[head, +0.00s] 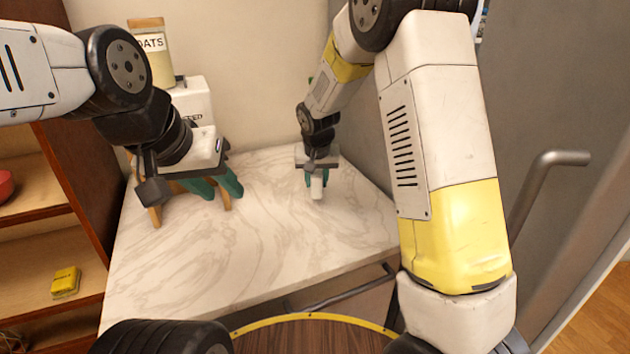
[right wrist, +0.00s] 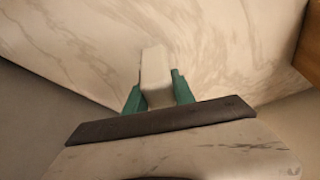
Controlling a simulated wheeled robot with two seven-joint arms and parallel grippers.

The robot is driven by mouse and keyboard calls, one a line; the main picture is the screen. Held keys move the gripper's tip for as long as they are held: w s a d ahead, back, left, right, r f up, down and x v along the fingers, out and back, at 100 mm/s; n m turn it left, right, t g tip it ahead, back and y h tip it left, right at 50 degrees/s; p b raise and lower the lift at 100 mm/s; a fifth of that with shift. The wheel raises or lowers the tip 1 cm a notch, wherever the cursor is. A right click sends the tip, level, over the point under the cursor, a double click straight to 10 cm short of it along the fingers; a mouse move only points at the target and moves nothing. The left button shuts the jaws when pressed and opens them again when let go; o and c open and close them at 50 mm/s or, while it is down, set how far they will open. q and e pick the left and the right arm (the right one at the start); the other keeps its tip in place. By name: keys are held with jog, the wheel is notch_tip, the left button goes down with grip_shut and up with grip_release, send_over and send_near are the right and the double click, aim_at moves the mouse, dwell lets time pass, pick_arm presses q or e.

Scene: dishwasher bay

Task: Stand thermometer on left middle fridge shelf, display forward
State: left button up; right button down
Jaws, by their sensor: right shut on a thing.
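A small white block-shaped thing, which looks like the thermometer (head: 317,188), is at the back right of the marble counter. My right gripper (head: 316,178) is shut on it from above. In the right wrist view the thermometer (right wrist: 155,75) sticks out between the green fingers of my right gripper (right wrist: 157,95). Its display does not show, and I cannot tell whether it touches the counter. My left gripper (head: 215,190) is over the left part of the counter, its green fingers apart and nothing seen between them. No fridge shelf can be made out.
The marble counter (head: 230,255) is bare in the middle and front. An oats jar (head: 152,55) and a white canister (head: 192,100) stand at the back left. Shelves at left hold a yellow box (head: 65,282). A grey door with a handle (head: 545,180) is at right.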

aim_at(316, 189)
jog(key=shift+s+f, duration=0.1)
jog(key=shift+f, duration=1.3)
jog(key=shift+f, duration=0.15)
jog(key=c, duration=1.1)
grip_release()
jog(key=shift+o, duration=0.2)
